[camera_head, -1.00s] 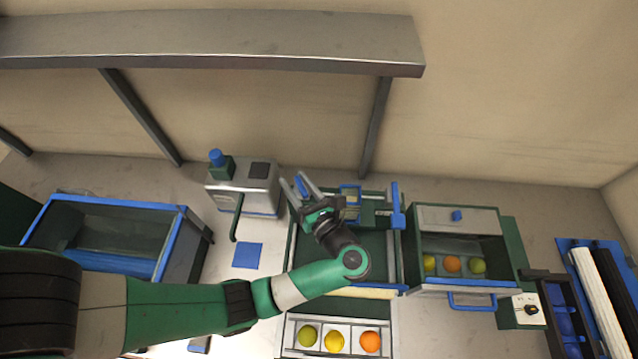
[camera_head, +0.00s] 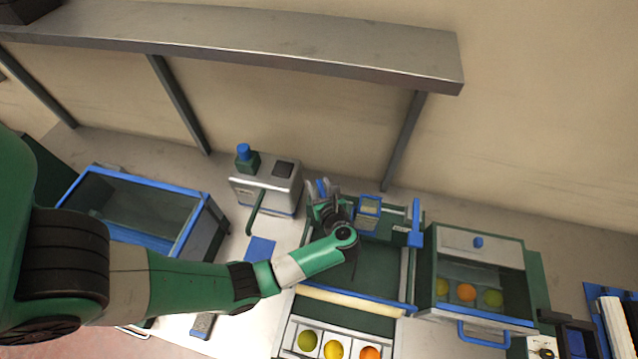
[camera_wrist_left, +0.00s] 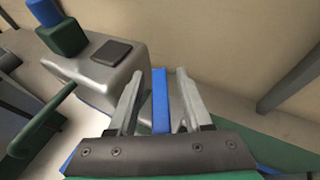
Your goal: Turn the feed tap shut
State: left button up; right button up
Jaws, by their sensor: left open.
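A blue upright bar (camera_head: 321,188), which looks like the feed tap's handle, stands at the back left corner of the green sorting tray (camera_head: 385,268). My left gripper (camera_head: 323,186) is open with its fingers on either side of the bar. In the left wrist view the blue bar (camera_wrist_left: 160,100) stands between the two fingers, with a gap visible on both sides. The bar's lower end is hidden by the gripper body. My right gripper is not in view.
A grey machine with a blue knob (camera_head: 243,151) stands just left of the gripper. A blue-rimmed bin (camera_head: 190,232) is farther left. A drawer unit with fruit (camera_head: 480,243) is at the right. Another blue upright handle (camera_head: 415,225) stands right of the gripper.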

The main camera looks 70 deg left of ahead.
pick_arm(q)
jog(key=shift+a+f, duration=0.15)
jog(key=shift+a, duration=0.2)
grip_shut()
